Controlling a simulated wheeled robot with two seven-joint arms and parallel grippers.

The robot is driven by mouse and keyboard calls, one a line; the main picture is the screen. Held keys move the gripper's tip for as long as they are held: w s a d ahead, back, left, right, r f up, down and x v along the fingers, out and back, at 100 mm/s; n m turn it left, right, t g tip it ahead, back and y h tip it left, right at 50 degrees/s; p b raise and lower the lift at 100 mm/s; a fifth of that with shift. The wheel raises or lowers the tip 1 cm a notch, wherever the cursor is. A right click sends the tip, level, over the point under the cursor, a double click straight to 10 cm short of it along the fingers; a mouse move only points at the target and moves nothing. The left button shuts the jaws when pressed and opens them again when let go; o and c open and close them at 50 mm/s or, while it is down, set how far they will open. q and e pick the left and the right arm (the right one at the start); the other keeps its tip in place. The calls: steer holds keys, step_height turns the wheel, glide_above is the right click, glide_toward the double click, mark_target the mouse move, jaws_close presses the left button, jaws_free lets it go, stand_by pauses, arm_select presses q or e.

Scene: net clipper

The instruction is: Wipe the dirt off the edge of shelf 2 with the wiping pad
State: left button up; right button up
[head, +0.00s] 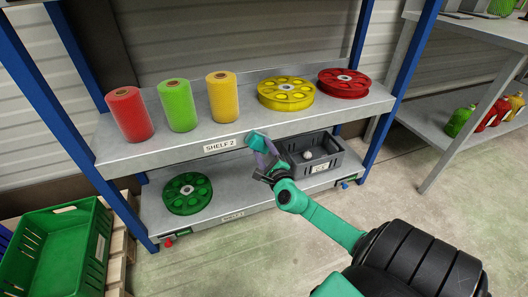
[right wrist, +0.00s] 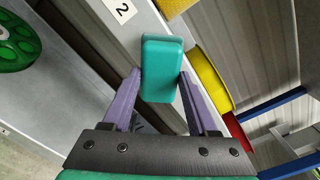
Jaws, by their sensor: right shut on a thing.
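My right gripper (head: 264,156) is shut on the teal wiping pad (head: 257,139), just right of the SHELF 2 label (head: 222,145). The pad is at the front edge of shelf 2 (head: 165,153); I cannot tell whether it touches. In the right wrist view, the pad (right wrist: 163,68) sits between the two purple fingers, close to the shelf edge and its label (right wrist: 121,9). No dirt can be made out on the visible edge; the arm and pad hide part of it. My left gripper is not in view.
Red (head: 129,114), green (head: 178,105) and yellow (head: 222,97) rolls stand on shelf 2, with yellow (head: 287,93) and red (head: 344,83) reels to the right. Below are a green reel (head: 188,194) and a dark bin (head: 335,163). A green crate (head: 54,250) stands lower left.

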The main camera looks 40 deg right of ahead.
steer(key=shift+w+d, duration=0.1)
steer(key=shift+w, duration=0.25)
steer(key=shift+d, duration=0.1)
steer(key=shift+s+d+r, duration=0.2)
steer(key=shift+d+r, duration=0.05)
steer(key=shift+d, duration=0.3)
steer(key=shift+w+a, duration=0.2)
steer(key=shift+a, duration=0.15)
steer(key=shift+w+a+f, duration=0.1)
steer(key=shift+a, duration=0.15)
steer(key=shift+c, duration=0.6)
